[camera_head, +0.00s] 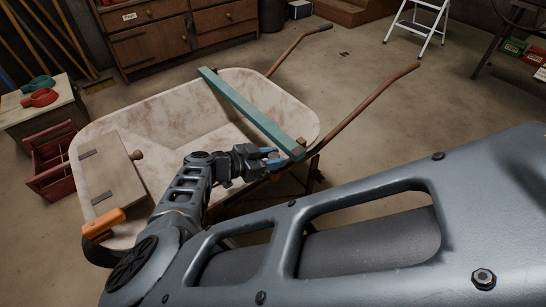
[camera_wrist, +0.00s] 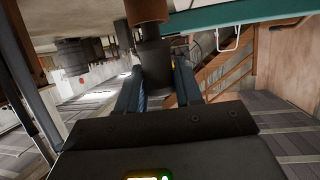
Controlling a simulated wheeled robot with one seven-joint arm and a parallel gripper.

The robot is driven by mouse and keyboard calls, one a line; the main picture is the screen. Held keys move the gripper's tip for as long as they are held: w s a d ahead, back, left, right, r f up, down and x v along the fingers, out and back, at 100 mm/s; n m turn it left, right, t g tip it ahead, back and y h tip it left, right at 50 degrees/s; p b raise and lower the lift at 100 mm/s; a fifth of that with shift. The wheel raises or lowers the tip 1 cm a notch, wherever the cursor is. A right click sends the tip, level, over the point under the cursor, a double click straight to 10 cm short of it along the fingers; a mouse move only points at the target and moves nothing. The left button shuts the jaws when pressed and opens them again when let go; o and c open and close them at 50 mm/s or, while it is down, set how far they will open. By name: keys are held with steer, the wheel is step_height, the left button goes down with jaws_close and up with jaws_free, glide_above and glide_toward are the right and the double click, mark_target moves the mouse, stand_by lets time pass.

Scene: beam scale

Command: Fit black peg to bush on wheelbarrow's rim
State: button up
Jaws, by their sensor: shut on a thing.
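The wheelbarrow (camera_head: 165,105) is a worn whitish tray with rusty handles, and my arm reaches over its near side. A green beam (camera_head: 245,105) lies across the tray, its near end at the rim beside my gripper (camera_head: 270,157). In the wrist view, my blue-fingered gripper (camera_wrist: 159,82) is shut on the black peg (camera_wrist: 153,58), a dark stepped cylinder. A brown cylindrical bush (camera_wrist: 147,9) is in line with the peg's far end. They look touching or nearly so; I cannot tell whether the peg is inside. The head view does not show the peg clearly.
A wooden board with a knob (camera_head: 112,172) lies over the tray's left part, with an orange clamp (camera_head: 103,222) near it. A red crate (camera_head: 52,178) and small table (camera_head: 45,112) stand left. A stepladder (camera_head: 420,22) stands at the back right. Open floor lies right.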

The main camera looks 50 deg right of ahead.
steer(key=shift+f+b, duration=0.7)
steer(key=shift+f, duration=0.15)
steer(key=o, duration=1.1)
steer(key=shift+r, duration=0.1)
steer(key=v, duration=0.7)
steer(key=shift+w+a, duration=0.2)
steer(key=shift+a, duration=0.15)
